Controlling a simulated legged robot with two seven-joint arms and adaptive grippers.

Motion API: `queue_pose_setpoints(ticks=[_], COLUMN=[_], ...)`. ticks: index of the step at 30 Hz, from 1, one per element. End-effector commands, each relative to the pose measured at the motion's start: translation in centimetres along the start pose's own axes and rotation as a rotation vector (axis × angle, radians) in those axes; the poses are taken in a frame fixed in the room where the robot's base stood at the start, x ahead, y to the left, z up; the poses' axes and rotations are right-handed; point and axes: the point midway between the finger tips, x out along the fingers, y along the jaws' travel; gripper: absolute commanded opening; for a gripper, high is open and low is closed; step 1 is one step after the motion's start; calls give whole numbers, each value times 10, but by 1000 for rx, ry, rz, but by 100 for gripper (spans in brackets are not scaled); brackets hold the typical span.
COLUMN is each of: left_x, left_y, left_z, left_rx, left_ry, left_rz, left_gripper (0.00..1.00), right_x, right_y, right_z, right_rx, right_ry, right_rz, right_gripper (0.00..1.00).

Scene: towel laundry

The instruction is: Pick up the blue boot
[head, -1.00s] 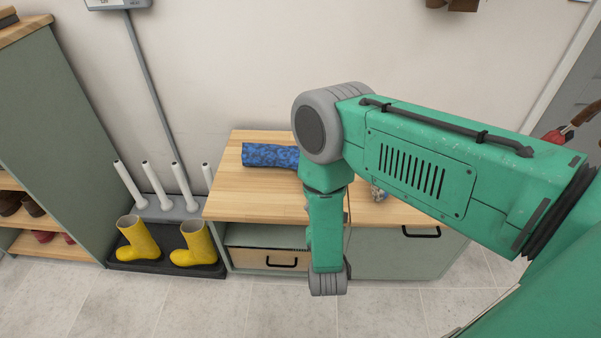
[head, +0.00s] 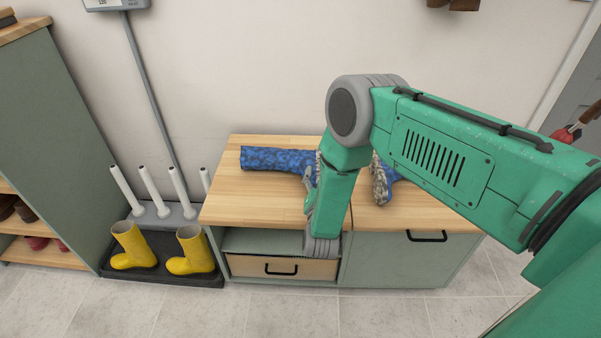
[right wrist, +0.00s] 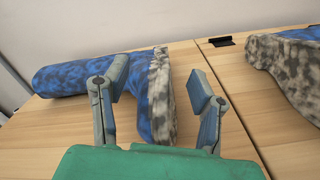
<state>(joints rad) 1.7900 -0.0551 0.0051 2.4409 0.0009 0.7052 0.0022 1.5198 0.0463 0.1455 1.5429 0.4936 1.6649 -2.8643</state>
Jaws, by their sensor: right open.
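A blue mottled boot (head: 270,158) lies on its side on the wooden bench top, its shaft pointing left. In the right wrist view, the same boot (right wrist: 75,78) has its grey patterned sole (right wrist: 160,90) facing right. A second blue boot (head: 388,180) lies to the right, partly behind my arm; it also shows in the right wrist view (right wrist: 290,60). My right gripper (right wrist: 160,78) is open, its fingers spread either side of the first boot's foot and sole. In the head view the right gripper (head: 311,180) is mostly hidden by my arm. My left gripper is out of view.
The bench top (head: 245,205) has free room at its front left. Yellow boots (head: 132,246) stand on a black tray (head: 165,276) at left, by white upright posts (head: 155,190).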

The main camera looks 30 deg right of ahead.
Motion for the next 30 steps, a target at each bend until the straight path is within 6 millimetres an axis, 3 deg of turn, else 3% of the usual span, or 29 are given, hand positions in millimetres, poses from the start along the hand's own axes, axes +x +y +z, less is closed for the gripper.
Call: queue_pose_setpoints(ticks=[1, 6, 14, 18, 19, 30], left_x=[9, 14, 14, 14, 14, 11], left_y=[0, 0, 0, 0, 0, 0], left_z=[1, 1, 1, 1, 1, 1], left_rx=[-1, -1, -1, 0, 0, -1], left_ry=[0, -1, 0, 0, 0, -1], left_rz=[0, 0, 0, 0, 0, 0], left_gripper=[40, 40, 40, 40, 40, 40], right_x=[9, 28, 30, 30, 30, 30], right_y=[-4, -4, -3, -3, -3, 0], right_z=[-4, -3, -2, -2, -2, 1], right_rx=[2, 3, 2, 2, 1, 1], right_ry=[-2, 0, 2, 2, 2, 5], right_rz=[-4, -1, -1, -1, -1, 1], right_gripper=[52, 52, 52, 6, 0, 0])
